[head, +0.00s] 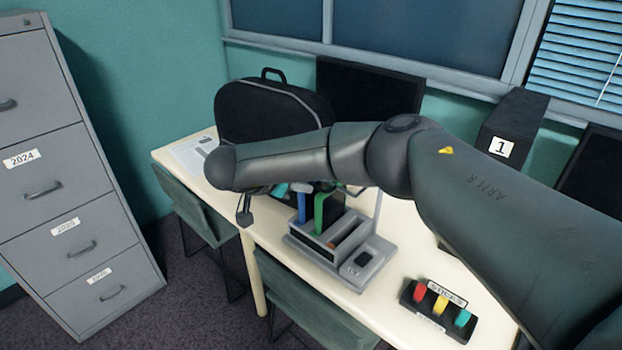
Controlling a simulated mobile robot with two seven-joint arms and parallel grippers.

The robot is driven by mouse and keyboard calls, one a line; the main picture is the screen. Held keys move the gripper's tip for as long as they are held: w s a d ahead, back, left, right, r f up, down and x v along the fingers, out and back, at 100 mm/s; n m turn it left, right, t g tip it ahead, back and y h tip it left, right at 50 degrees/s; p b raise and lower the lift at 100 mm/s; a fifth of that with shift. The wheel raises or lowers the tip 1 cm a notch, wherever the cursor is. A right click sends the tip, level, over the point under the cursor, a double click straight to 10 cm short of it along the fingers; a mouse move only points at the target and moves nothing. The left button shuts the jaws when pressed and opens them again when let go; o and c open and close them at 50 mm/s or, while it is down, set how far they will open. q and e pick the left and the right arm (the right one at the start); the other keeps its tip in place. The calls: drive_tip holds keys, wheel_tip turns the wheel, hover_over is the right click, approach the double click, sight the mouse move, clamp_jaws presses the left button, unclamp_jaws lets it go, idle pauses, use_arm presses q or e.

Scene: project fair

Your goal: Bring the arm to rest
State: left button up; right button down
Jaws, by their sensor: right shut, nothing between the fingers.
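My right arm (465,200), marked "ARM R", reaches from the right edge across the table to the left. Its far end hangs over the table's front-left part. My right gripper (244,217) shows only as a small dark shape below that end, near the table's front edge. It is shut and holds nothing. My left arm and gripper are not in view.
The cream table (281,254) carries a black case (270,108), a grey slotted holder (343,243) with blue and green items, and a block with coloured sticks (438,308). Chairs (310,312) stand in front. A filing cabinet (70,180) stands left.

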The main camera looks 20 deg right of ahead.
drive_tip(key=s+a+f+m+g+y, duration=0.4)
drive_tip(key=s+a+f+g+y, duration=0.4)
drive_tip(key=s+a+f, duration=1)
drive_tip(key=s+a+f+m+t+y, duration=0.1)
drive_tip(key=a+f+m+t+y, duration=0.15)
drive_tip(key=a+m+y, duration=1.35)
drive_tip(key=s+d+f+m+t+h, duration=0.2)
drive_tip(key=d+f+m+t+h, duration=0.7)
drive_tip(key=d+f+m, duration=1.2)
drive_tip(key=s+d+f+m+g+h, duration=0.1)
drive_tip(key=s+d+f+m+h, duration=0.15)
drive_tip(key=s+d+m, duration=0.35)
drive_tip(key=s+d+f+m+g+h, duration=0.2)
drive_tip(key=s+f+m, duration=0.15)
drive_tip(key=s, duration=0.35)
drive_tip(key=s+d+f+m+g+h, duration=0.1)
drive_tip(key=s+d+m+g, duration=0.1)
drive_tip(key=s, duration=0.7)
drive_tip(key=s+d+f+m+g, duration=0.2)
drive_tip(key=s+d+m, duration=0.3)
drive_tip(key=s, duration=0.5)
drive_tip(key=shift+d+g+h, duration=0.3)
drive_tip(key=shift+g+h, duration=0.05)
